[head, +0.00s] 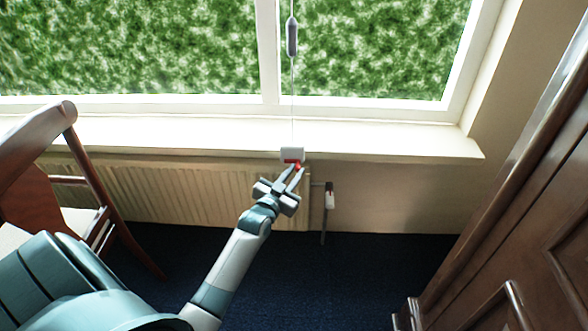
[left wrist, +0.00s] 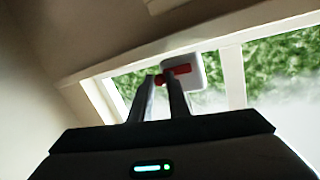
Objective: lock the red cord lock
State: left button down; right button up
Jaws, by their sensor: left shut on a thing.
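The cord lock is a small white block (head: 292,154) with a red part (head: 298,166) at its lower side, in front of the window sill in the head view. A thin cord runs up from it to a grey pull (head: 292,36). My left gripper (head: 294,174) reaches it from below, its fingertips closed on the red part. In the left wrist view the white block (left wrist: 197,72) and the red part (left wrist: 181,70) show at the tips of the left gripper (left wrist: 164,82). The fingers hide some of the red part. My right gripper is in neither view.
A wooden chair (head: 75,150) stands at the left and a dark wooden cabinet (head: 520,210) at the right. A radiator (head: 180,205) with a valve (head: 329,197) is below the sill (head: 400,143). The blue floor right of my arm is clear.

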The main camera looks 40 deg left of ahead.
pick_arm(q)
jog(key=c, duration=1.7)
grip_release()
